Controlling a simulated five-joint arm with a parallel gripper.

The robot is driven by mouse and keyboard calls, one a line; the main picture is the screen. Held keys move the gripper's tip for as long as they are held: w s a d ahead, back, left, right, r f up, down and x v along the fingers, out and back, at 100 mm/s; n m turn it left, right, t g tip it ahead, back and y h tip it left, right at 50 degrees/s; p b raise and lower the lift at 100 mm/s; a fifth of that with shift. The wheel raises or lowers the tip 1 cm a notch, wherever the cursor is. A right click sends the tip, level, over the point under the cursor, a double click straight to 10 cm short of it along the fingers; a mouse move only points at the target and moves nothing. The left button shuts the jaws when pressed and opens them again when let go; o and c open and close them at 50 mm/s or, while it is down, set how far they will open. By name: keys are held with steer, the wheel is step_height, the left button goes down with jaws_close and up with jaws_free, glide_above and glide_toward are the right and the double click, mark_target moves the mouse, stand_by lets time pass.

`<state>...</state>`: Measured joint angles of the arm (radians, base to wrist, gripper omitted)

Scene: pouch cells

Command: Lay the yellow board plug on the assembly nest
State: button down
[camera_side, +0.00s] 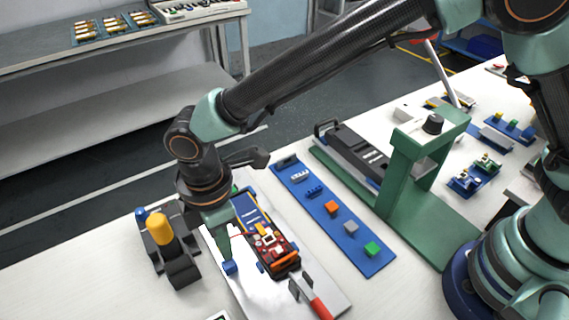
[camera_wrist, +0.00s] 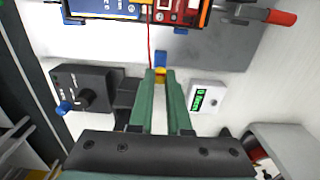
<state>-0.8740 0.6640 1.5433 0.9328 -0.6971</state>
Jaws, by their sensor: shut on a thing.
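The yellow board plug (camera_wrist: 160,74) is between the tips of my gripper (camera_wrist: 160,80) in the wrist view. A thin red wire runs from the device to about the plug. My gripper (camera_side: 226,250) is shut on the plug, low over the left part of the pale metal plate, which I take as the assembly nest (camera_side: 325,288). The plug cannot be made out in the side view. A blue block (camera_side: 230,266) sits just by the fingertips; it also shows just beyond the plug in the wrist view (camera_wrist: 160,58). The device (camera_side: 268,242), orange-edged with a blue pack, lies on the nest.
A red-handled clamp (camera_side: 318,302) stands at the nest's near end. A dark block with a yellow knob (camera_side: 158,230) is to the left. A blue strip (camera_side: 292,182) with coloured blocks and a green press frame (camera_side: 400,170) lie right. A green-display meter (camera_wrist: 207,97) is near the gripper.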

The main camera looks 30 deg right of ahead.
steer(key=shift+f, duration=1)
steer(key=shift+f, duration=0.9)
stand_by(0.7)
steer(key=c, duration=0.8)
jaws_free()
step_height(320, 180, up, 12)
steer(key=shift+r, duration=0.1)
